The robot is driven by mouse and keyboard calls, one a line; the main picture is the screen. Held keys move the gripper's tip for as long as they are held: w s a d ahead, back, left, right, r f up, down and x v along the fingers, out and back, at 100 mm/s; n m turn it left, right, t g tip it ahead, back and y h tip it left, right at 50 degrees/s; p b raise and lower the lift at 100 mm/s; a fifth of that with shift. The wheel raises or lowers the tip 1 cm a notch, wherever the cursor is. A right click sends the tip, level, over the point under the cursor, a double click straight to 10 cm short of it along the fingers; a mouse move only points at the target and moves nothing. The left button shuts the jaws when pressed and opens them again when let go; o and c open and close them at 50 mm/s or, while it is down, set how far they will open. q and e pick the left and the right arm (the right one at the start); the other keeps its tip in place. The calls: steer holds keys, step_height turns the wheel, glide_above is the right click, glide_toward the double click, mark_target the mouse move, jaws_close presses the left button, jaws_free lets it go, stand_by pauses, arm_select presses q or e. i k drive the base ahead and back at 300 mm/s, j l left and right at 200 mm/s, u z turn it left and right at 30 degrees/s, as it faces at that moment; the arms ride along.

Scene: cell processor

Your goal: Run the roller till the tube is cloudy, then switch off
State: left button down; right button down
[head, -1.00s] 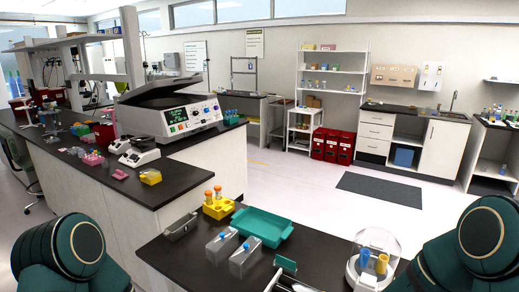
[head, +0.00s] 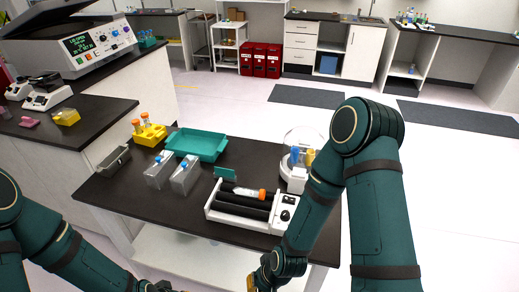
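The roller (head: 213,214) is a white-framed unit with black rollers, standing near the front edge of the dark bench. A tube (head: 249,193) with an orange cap lies on its rollers; its contents are too small to judge as clear or cloudy. A control panel with a dark knob (head: 285,215) is at the roller's right end. My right arm reaches down in front of the bench's right part; the end by my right gripper (head: 257,282) is low at the bottom edge, apart from the roller, its fingers not clear. My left arm runs out of the bottom left, its fingers out of frame.
A teal tray (head: 197,145), a yellow rack (head: 149,134) with orange-capped tubes, two clear blue-topped holders (head: 184,175) and a grey box (head: 114,161) stand left of and behind the roller. A small domed device (head: 296,168) stands behind my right arm.

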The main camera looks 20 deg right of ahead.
mark_target(287, 199)
steer(key=l+z, duration=0.15)
steer(key=z, duration=0.25)
steer(key=k+l+z, duration=0.1)
steer(key=z, duration=0.3)
steer(key=l, duration=0.1)
